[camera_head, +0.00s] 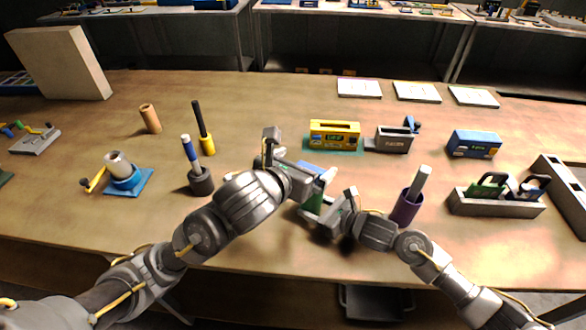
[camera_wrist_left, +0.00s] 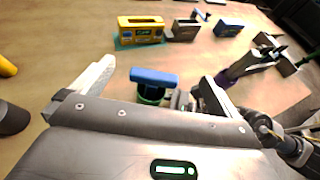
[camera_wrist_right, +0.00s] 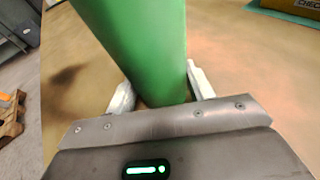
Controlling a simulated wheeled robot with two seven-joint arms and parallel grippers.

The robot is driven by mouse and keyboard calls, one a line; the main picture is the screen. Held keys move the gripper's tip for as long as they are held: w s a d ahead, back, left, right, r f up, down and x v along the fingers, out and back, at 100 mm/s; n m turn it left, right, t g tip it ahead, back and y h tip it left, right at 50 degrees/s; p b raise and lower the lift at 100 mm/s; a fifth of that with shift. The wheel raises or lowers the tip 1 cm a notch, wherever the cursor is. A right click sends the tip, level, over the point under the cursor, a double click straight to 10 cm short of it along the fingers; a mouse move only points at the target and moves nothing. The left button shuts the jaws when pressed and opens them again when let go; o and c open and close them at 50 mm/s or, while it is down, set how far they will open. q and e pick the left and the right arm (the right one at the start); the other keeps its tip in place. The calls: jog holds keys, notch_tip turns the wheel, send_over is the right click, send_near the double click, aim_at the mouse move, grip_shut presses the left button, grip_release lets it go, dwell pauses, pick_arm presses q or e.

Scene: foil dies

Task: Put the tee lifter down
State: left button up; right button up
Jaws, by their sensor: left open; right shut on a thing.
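The tee lifter has a blue crossbar (camera_wrist_left: 153,76) on a green stem (camera_head: 312,202). It is near the table's front middle in the head view, partly covered by my grippers. My right gripper (camera_head: 328,208) is shut on the green stem, which also fills the middle of the right wrist view (camera_wrist_right: 140,50). My left gripper (camera_head: 298,165) is open, and the blue bar shows beyond and between its fingers in the left wrist view. I cannot tell whether the stem's foot touches the table.
A purple cup (camera_head: 406,207) with a grey stick stands just right of my right gripper. A dark cup (camera_head: 201,182) with a blue-topped stick stands left. A yellow block (camera_head: 334,134) and a grey box (camera_head: 394,140) are behind. A grey tray (camera_head: 495,206) is at right.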

pick_arm(q)
jog(key=shift+v, duration=2.35)
pick_arm(e)
jog(key=o, duration=0.8)
jog(key=shift+o, duration=0.2)
jog(key=shift+d, duration=0.1)
